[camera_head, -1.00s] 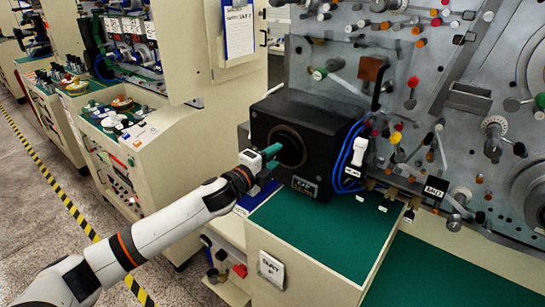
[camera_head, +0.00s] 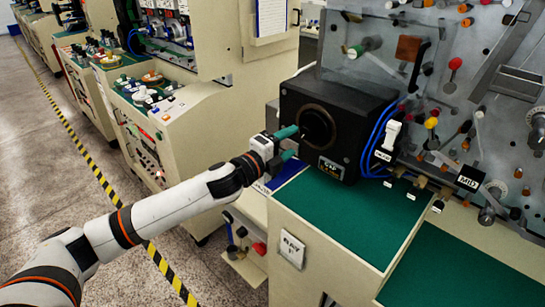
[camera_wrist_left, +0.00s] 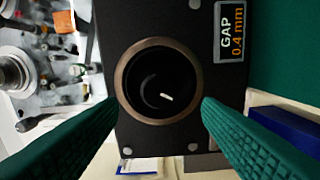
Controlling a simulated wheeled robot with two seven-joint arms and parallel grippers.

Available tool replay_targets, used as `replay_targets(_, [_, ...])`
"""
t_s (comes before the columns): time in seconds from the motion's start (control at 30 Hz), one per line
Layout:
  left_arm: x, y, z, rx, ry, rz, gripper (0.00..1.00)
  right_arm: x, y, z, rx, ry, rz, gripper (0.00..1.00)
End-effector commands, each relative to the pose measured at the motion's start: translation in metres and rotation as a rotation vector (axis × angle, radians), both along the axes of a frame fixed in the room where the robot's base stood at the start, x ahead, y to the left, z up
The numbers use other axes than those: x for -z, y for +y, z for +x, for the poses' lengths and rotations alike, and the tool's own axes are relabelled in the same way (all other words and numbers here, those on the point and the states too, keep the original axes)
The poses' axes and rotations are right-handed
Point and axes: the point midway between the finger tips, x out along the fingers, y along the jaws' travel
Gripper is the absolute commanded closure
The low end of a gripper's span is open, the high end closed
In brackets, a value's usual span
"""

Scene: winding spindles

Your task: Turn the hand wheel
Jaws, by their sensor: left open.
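The hand wheel (camera_head: 318,125) is a round black knob inside a brownish ring on the front of a black box (camera_head: 345,150). In the left wrist view the wheel (camera_wrist_left: 160,82) faces the camera, with a small pale mark on it. My left gripper (camera_head: 291,143) is open, its two green fingers pointing at the wheel from the left. In the left wrist view the fingers (camera_wrist_left: 159,108) lie on either side of the ring's lower part, with nothing between them. Whether they touch the box is unclear. My right gripper is not in view.
A green-topped bench (camera_head: 345,225) lies below the box. Blue cables (camera_head: 375,140) and a white handle (camera_head: 390,137) are right of it. A grey panel (camera_head: 450,100) with many spindles rises behind. Another cream machine (camera_head: 180,130) stands left, beside open floor.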

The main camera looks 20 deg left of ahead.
Motion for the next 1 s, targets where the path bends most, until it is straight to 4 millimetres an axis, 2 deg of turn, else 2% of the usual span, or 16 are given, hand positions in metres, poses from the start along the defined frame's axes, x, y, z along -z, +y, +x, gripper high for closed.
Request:
replay_targets(0.03, [0.005,0.004,-0.012,0.002,0.002,0.004,0.41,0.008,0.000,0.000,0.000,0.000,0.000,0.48])
replay_targets(0.2, [0.005,0.015,-0.042,0.001,0.002,0.003,0.41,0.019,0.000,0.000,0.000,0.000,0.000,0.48])
replay_targets(0.4, [0.002,0.022,-0.061,0.001,0.001,0.000,0.41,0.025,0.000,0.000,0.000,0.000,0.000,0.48])
replay_targets(0.9, [0.000,0.022,-0.063,0.001,0.000,0.000,0.41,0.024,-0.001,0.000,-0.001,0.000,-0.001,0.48])
replay_targets(1.0, [0.004,0.024,-0.061,-0.005,0.009,-0.008,0.41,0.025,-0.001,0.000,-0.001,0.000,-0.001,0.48])
